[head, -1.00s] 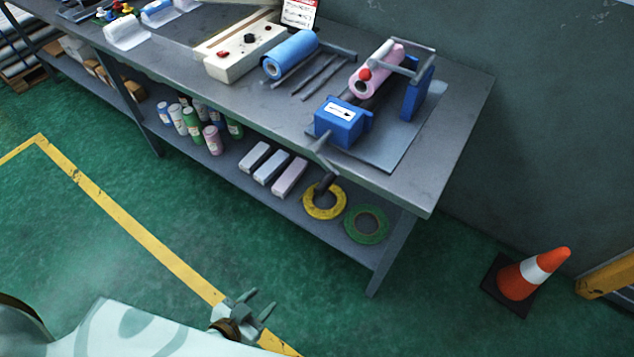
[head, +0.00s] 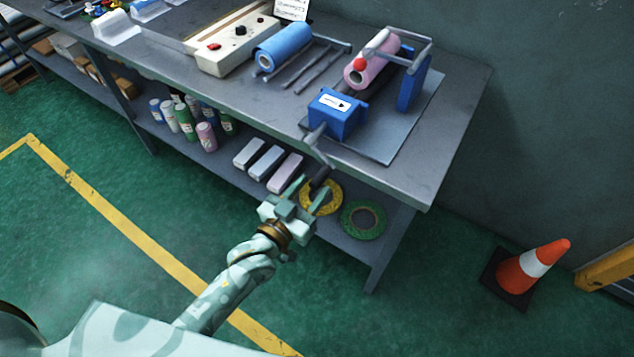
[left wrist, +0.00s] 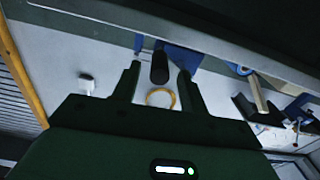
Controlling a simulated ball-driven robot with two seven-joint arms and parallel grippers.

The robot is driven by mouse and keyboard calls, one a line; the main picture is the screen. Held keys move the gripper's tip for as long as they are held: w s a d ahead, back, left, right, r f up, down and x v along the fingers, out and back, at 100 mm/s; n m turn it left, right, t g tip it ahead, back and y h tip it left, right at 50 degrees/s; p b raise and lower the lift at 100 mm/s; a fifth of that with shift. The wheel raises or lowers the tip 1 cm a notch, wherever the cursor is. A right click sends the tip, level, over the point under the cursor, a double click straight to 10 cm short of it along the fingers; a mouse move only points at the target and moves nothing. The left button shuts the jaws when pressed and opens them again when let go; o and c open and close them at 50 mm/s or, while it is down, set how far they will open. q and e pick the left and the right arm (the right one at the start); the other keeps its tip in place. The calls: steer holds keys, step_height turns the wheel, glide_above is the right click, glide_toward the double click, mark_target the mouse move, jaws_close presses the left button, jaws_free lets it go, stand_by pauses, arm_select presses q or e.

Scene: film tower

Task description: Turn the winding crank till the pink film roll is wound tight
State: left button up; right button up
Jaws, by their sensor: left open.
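The pink film roll (head: 366,72) sits on the blue winder (head: 337,114) on the workbench, with a red knob near its end. The winding crank (head: 316,135) sticks out over the bench's front edge, its dark grip (head: 320,177) hanging low. My left gripper (head: 311,187) is open at the crank grip. In the left wrist view the dark grip (left wrist: 160,68) appears between the two spread fingers (left wrist: 160,75); they are not closed on it. My right gripper is out of view.
The bench's front edge and lower shelf lie close to my left gripper. Yellow tape (head: 333,206) and green tape (head: 363,221) lie on the shelf beside boxes. A blue roll (head: 285,48) lies on the bench. A traffic cone (head: 530,268) stands at the right.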

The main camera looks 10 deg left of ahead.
arm_select(q)
steer(key=shift+x, duration=1.4)
jaws_close()
steer(key=shift+f, duration=0.1)
